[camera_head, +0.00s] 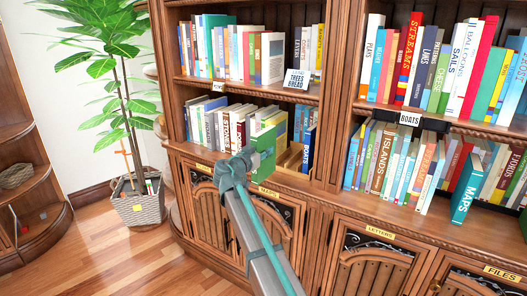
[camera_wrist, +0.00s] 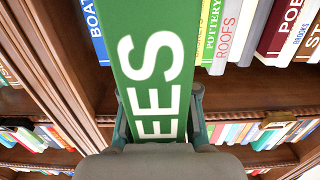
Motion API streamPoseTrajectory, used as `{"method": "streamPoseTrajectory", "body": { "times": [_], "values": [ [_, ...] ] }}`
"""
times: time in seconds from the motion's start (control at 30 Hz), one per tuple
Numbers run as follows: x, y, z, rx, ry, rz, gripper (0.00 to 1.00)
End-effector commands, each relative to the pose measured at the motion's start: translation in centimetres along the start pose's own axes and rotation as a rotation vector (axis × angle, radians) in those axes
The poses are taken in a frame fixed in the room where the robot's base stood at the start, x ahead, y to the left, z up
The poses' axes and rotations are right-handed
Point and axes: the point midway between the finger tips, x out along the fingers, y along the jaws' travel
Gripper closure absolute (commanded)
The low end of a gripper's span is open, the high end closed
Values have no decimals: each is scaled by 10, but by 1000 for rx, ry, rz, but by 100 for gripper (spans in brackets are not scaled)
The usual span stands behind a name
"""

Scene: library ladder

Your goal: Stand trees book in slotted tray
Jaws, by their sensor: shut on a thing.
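The trees book (camera_head: 264,151) is green. In the wrist view its spine (camera_wrist: 152,60) shows the white letters "EES" and runs up between the fingers. My gripper (camera_wrist: 158,122) is shut on it, with one finger on each side. In the head view my gripper (camera_head: 250,163) holds the book upright in front of the lower left shelf. A tan wooden piece (camera_head: 291,156) shows just right of the book on that shelf, beside blue books. It may be the slotted tray, but the held book hides much of it and its slots cannot be made out.
Books marked POTTERY and ROOFS (camera_wrist: 225,35) stand close to the held book, and a blue BOATS book (camera_wrist: 95,30) stands on its other side. A shelf divider (camera_head: 335,100) rises to the right. Cabinet doors (camera_head: 270,215) are below. A potted plant (camera_head: 140,205) stands left.

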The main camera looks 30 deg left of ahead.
Motion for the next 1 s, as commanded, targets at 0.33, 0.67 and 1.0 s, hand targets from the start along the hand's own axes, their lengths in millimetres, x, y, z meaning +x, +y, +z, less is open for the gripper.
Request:
{"method": "streamPoseTrajectory", "body": {
  "times": [0.33,0.67,1.0],
  "values": [
    [1,0,2,0,1,-1,100],
    [26,-1,-1,0,1,0,100],
    [50,-1,-3,0,1,0,100]
  ]
}}
